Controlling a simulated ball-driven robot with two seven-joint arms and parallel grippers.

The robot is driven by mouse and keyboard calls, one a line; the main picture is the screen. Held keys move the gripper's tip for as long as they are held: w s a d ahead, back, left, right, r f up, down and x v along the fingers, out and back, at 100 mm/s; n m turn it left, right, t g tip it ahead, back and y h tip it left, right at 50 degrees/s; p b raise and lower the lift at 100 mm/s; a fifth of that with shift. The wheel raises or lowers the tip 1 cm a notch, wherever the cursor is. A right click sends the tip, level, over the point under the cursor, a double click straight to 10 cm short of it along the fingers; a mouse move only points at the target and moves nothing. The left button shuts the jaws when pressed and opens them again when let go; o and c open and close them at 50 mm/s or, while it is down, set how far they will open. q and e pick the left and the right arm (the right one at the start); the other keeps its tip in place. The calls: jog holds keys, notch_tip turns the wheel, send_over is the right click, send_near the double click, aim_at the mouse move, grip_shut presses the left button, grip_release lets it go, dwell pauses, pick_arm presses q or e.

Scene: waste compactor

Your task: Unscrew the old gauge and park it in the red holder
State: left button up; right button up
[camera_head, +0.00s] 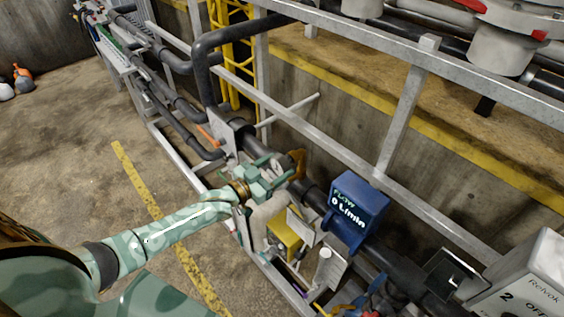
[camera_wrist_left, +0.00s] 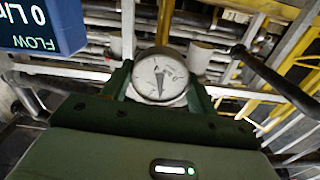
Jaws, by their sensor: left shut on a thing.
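The old gauge (camera_wrist_left: 160,77) is a round white dial with a dark needle, between the two green fingers in the left wrist view. My left gripper (camera_head: 268,180) is shut on it, over the dark pipe run in the head view. The gripper hides the gauge in the head view. I cannot tell from these frames whether its thread is still engaged. I cannot make out the red holder in either view. My right gripper is not in view.
A blue flow meter (camera_head: 357,211) reading 0 L/min sits on the pipe right of the gripper; it also shows in the left wrist view (camera_wrist_left: 42,25). A grey metal railing (camera_head: 330,143) runs behind. A yellow box (camera_head: 284,240) is below. Open floor lies left.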

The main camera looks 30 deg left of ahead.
pick_arm(q)
jog(key=n, duration=0.3)
jog(key=shift+n, duration=1.2)
jog(key=shift+n, duration=1.2)
jog(key=n, duration=0.2)
jog(key=shift+n, duration=0.3)
